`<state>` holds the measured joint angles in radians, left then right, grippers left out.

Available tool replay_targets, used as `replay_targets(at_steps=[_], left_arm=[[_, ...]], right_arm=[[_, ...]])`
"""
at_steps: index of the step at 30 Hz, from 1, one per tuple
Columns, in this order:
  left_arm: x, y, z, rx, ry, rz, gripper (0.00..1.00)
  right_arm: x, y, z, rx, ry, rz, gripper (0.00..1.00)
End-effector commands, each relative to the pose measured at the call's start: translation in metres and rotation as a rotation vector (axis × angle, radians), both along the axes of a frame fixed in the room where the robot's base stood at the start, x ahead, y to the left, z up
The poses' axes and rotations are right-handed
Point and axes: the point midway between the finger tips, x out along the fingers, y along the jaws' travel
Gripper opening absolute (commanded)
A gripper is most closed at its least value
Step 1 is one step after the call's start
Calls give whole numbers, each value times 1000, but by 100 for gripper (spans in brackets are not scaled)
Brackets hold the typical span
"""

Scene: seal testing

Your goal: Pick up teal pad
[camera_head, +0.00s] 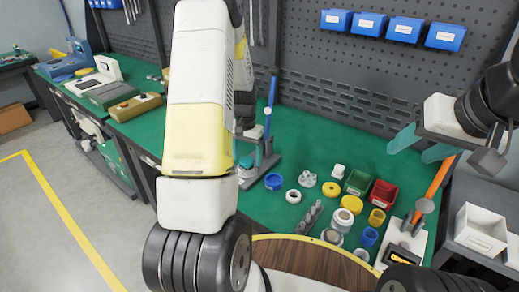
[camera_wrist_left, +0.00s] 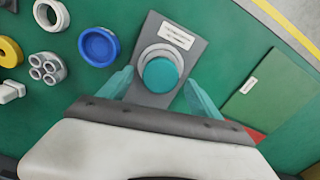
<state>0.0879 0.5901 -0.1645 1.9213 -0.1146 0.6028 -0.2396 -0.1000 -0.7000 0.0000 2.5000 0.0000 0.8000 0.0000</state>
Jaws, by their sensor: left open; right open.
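The teal pad (camera_wrist_left: 161,75) shows in the left wrist view as a round disc inside a pale ring on a grey labelled plate (camera_wrist_left: 150,30). My left gripper (camera_wrist_left: 159,78) is open, with one teal finger on each side of the pad; I cannot tell whether they touch it. My right gripper (camera_head: 421,146) is open and empty, raised above the right side of the green bench.
A blue ring (camera_wrist_left: 98,47), a white ring (camera_wrist_left: 50,15) and a grey cluster part (camera_wrist_left: 47,68) lie beside the plate. Green (camera_head: 357,182) and red (camera_head: 382,193) bins stand among several parts on the bench. A white box (camera_head: 480,230) is at the far right.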

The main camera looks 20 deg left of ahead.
Motion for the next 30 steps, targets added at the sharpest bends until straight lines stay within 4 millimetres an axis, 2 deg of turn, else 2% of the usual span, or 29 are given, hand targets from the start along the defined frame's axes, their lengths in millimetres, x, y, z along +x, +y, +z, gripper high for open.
replay_targets(at_steps=[4,12,14,23,30], left_arm=[[0,0,0,0,0,0,71],[0,0,0,0,0,0,18],[0,0,0,0,0,0,8],[0,0,3,0,-1,0,8],[0,0,24,0,-3,-1,8]], right_arm=[[0,0,0,0,0,0,52],[0,0,0,0,0,0,52],[0,0,0,0,0,0,52],[0,0,0,0,0,0,52],[0,0,0,0,0,0,52]])
